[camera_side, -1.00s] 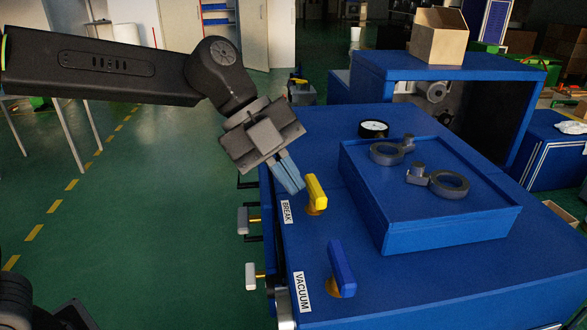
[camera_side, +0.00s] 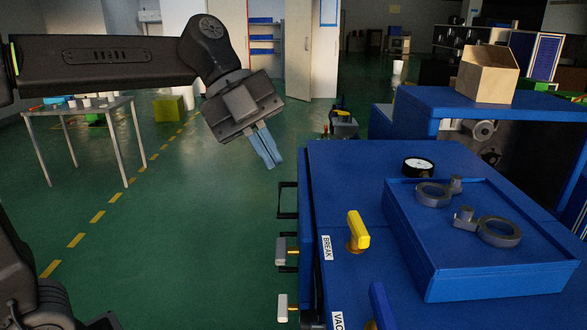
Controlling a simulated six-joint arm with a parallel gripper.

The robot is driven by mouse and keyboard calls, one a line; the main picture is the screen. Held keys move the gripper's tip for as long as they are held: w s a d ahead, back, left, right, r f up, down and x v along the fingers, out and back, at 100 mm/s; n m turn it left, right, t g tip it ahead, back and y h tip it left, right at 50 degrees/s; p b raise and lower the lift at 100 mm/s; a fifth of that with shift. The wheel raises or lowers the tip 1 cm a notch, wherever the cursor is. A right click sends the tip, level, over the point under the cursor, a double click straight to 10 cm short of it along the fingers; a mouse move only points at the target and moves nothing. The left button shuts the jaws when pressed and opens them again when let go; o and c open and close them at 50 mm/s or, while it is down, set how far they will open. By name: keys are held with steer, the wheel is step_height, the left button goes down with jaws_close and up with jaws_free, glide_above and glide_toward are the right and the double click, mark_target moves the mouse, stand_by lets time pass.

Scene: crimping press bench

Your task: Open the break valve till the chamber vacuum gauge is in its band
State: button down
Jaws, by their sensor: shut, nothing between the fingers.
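The break valve (camera_side: 358,231) has a yellow lever handle on a brass stem, beside the BREAK label on the blue bench top. A round gauge (camera_side: 419,167) with a white face and black rim stands behind the blue tray; its needle and band are too small to read. My gripper (camera_side: 271,164) is shut and empty, fingers pointing down and slightly right. In the picture it is up and left of the yellow handle, clear of it, over the floor left of the bench.
A blue vacuum valve handle (camera_side: 380,303) is partly cut off at the bottom, by its label. The blue tray (camera_side: 490,283) holds two grey ring-shaped parts. A cardboard box (camera_side: 487,75) sits on the blue housing at back right. The floor left of the bench is open.

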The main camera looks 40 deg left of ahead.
mark_target(349, 225)
steer(key=x, duration=0.9)
steer(key=shift+d+f, duration=0.25)
steer(key=shift+f, duration=0.05)
steer(key=w+d, duration=0.2)
steer(key=shift+w+r, duration=0.1)
steer(key=shift+w, duration=0.25)
steer(key=shift+w+d, duration=0.2)
steer(key=shift+w, duration=0.05)
steer(key=shift+w+d+m+g, duration=0.25)
steer(key=shift+w+m+g, duration=0.15)
steer(key=shift+w+m, duration=0.15)
steer(key=shift+s, duration=0.1)
